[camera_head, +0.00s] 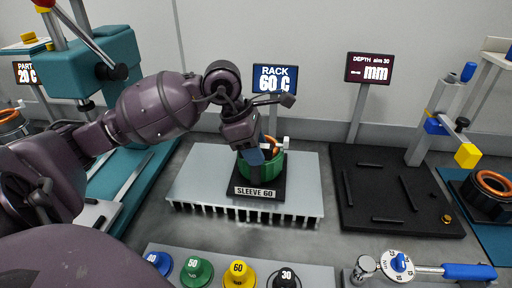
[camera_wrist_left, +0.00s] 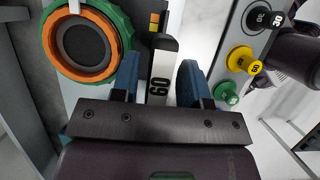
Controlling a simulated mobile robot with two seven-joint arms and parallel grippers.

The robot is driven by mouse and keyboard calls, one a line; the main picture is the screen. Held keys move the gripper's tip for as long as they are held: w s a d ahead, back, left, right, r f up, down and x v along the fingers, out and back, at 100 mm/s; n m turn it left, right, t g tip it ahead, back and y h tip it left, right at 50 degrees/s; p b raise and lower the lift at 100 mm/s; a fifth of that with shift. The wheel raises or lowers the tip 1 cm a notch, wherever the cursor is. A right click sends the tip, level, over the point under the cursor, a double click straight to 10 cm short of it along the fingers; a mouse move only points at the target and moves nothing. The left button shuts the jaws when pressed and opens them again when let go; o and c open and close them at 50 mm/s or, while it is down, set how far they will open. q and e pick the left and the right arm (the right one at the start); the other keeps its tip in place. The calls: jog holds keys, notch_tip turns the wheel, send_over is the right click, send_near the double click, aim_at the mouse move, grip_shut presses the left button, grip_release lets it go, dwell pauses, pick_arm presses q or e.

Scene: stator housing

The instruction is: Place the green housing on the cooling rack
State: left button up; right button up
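The green housing (camera_head: 260,172) stands upright on a black base labelled SLEEVE 60 (camera_head: 257,192), on the grey cooling rack (camera_head: 205,180). An orange winding lines its top. In the left wrist view the housing (camera_wrist_left: 86,42) is at upper left, with its dark round bore showing. My left gripper (camera_head: 268,148) is at the housing's near side and hides part of it. My right gripper is out of view.
A RACK 60 C display (camera_head: 275,78) stands behind the rack. Numbered knobs (camera_head: 238,274) line the front panel. A black mat (camera_head: 390,190) and a blue-handled wrench (camera_head: 440,270) are at right. A teal press (camera_head: 105,65) stands at left.

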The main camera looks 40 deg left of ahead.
pick_arm(q)
jog(key=shift+o, duration=0.3)
jog(key=shift+r, duration=0.1)
jog(key=shift+a+r, duration=0.1)
jog(key=shift+r, duration=0.1)
jog(key=p+v, duration=0.1)
jog(key=v, duration=1)
jog(key=shift+r+p, duration=0.3)
jog(key=shift+p, duration=0.1)
jog(key=shift+s, duration=0.1)
